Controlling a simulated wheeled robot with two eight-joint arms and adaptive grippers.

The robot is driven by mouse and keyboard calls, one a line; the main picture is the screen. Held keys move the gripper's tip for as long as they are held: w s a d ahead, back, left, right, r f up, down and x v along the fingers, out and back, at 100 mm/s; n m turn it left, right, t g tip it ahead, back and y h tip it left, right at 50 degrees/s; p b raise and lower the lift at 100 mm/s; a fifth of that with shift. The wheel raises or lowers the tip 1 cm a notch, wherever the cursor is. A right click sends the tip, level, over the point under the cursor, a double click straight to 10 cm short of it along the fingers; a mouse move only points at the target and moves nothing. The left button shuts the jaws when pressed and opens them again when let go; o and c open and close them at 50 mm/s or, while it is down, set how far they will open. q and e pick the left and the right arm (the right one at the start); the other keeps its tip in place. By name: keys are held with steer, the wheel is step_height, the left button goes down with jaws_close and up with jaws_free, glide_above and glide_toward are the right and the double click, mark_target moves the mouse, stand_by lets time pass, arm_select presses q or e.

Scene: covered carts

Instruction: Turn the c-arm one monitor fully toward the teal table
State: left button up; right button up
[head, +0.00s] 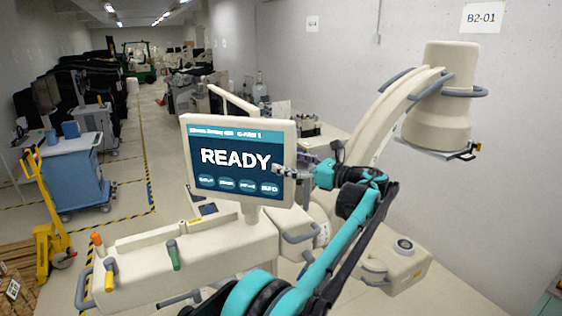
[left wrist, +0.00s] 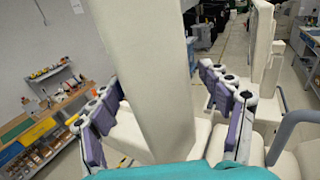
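The c-arm one monitor (head: 240,158) stands on the cream console, its screen reading READY and facing me, angled slightly left. My left gripper (head: 285,170) is at the monitor's right edge in the head view, its arm coming up from below. In the left wrist view, the left gripper's two purple-padded fingers (left wrist: 160,105) are spread apart. A cream slab (left wrist: 150,60), apparently the monitor's edge, stands between them; I cannot tell whether they touch it. No clearly teal table shows; a blue cart (head: 75,172) stands at the left. My right gripper is not in view.
The cream console (head: 190,262) with coloured handles is below the monitor. The C-shaped arm (head: 385,110) and its large head (head: 440,95) rise at the right. A yellow pallet jack (head: 48,220) is at the left. A taped aisle runs back between the carts.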

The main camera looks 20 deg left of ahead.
arm_select(q)
steer(key=shift+w+d+p, duration=0.2)
steer(key=shift+d+p, duration=0.45)
steer(key=shift+d, duration=2.25)
steer(key=v, duration=1.2)
steer(key=shift+f, duration=0.1)
